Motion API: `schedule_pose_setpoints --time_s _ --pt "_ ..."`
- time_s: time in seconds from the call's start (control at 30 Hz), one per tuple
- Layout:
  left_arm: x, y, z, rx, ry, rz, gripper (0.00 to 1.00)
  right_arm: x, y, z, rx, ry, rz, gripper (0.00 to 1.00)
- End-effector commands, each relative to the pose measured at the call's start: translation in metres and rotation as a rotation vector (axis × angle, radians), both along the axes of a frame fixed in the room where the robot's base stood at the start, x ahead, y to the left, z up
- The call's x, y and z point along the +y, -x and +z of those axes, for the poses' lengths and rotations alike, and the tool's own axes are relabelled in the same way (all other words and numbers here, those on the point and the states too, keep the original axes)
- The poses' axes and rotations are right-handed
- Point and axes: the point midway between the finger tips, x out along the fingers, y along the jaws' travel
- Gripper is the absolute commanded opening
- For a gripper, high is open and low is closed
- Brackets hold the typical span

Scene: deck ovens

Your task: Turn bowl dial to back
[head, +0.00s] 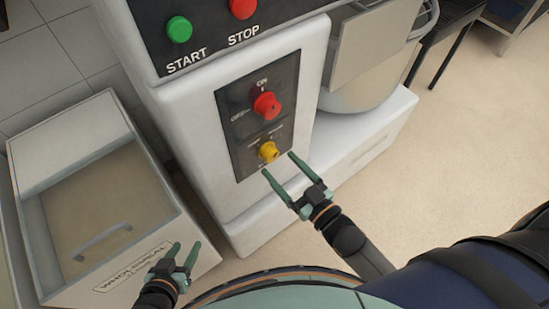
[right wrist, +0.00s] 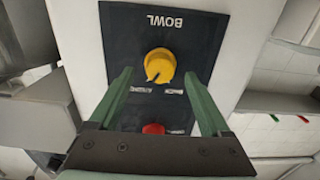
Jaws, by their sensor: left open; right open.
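The yellow bowl dial (head: 268,151) is the lower knob on a black panel on the white machine's front. It also shows in the right wrist view (right wrist: 160,66), upside down, beside the word BOWL. A dark pointer mark on it faces the two small labels, nearer the left one there; I cannot read them surely. My right gripper (head: 279,162) is open in front of the dial. Its fingers stand to either side of the dial in the right wrist view, and I cannot tell whether they touch it. My left gripper (head: 186,246) is open and empty over the bin's front.
A red ON/OFF knob (head: 266,105) sits just above the dial. A green START button (head: 179,29) and a red STOP button (head: 243,7) are higher up. A bin with a clear lid (head: 110,200) stands at left; a steel bowl (head: 365,85) is at right.

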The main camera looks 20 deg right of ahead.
Motion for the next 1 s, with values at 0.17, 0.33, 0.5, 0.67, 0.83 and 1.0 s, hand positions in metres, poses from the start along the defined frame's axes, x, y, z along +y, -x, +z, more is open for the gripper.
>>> schedule_pose_setpoints --time_s 0.17,0.33,0.5,0.67,0.83,1.0 --pt "0.000 0.000 -0.003 -0.001 0.000 0.003 0.50 0.009 -0.023 0.000 0.000 -0.002 0.000 0.81" --pt "0.001 0.000 -0.003 0.000 0.000 0.004 0.50 0.012 -0.032 0.000 0.002 -0.002 0.000 0.81" --pt "0.001 0.001 -0.003 0.001 0.000 0.004 0.50 0.012 -0.033 0.000 0.002 0.000 0.000 0.81" --pt "0.001 0.001 -0.003 0.001 -0.001 0.005 0.50 0.012 -0.033 0.000 0.001 -0.001 0.000 0.76" --pt "0.002 0.001 -0.003 0.001 0.000 0.006 0.50 0.012 -0.033 0.000 0.001 -0.001 0.000 0.57" --pt "0.002 0.001 -0.003 0.001 0.000 0.006 0.50 0.012 -0.033 0.000 0.001 -0.001 0.000 0.38"
